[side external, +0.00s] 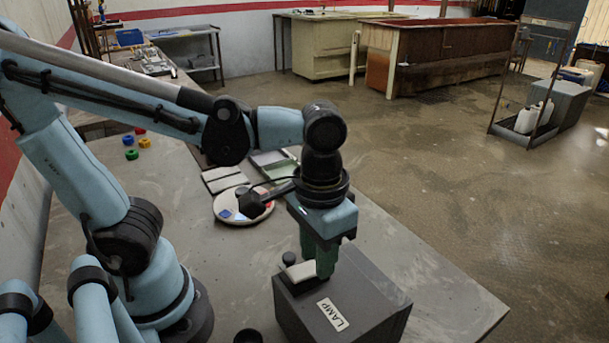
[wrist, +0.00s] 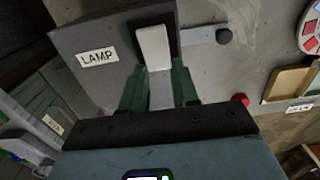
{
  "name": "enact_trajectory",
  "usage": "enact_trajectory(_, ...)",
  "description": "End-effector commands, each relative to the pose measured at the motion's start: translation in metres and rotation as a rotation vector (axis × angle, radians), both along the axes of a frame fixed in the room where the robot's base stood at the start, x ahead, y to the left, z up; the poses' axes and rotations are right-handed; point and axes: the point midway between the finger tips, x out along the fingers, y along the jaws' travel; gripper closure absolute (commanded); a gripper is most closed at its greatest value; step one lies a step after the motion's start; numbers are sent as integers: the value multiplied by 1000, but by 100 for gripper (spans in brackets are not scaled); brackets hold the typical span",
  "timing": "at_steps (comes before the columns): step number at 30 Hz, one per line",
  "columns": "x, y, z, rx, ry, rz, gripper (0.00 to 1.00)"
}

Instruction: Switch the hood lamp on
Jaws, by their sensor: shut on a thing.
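The dark grey box (side external: 365,300) with a LAMP label (side external: 332,314) stands on the bench below my gripper (side external: 325,268). A white switch paddle (side external: 300,271) shows at its top, beside my green fingers. In the wrist view, the box (wrist: 85,30) is at the upper left and the pale paddle (wrist: 153,47) runs out of a dark slot down between my fingers (wrist: 160,92). My gripper is shut on the paddle's near part. The fingers hide part of it. The lamp itself cannot be made out.
A dark knob (side external: 289,258) stands just behind the box. A round plate with coloured pieces (side external: 228,216) and grey trays (side external: 222,179) lie farther back. A black cup (side external: 248,336) is at the front. The bench right of the box is clear. A red knob (wrist: 239,100) shows in the wrist view.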

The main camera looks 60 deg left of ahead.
Motion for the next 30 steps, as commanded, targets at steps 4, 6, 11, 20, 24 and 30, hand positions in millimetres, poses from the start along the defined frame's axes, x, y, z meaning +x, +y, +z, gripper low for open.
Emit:
enact_trajectory(4, -1, 0, 0, 1, -14, 0, 100)
enact_trajectory(6, -2, 0, 1, 2, -39, 0, 100)
enact_trajectory(11, -5, 0, 3, 2, -128, -2, 100)
enact_trajectory(20, -11, 1, 5, 4, -295, -2, 100)
enact_trajectory(24, -12, 1, 6, 4, -345, 0, 100)
enact_trajectory(30, -11, 0, 7, 1, -365, 1, 100)
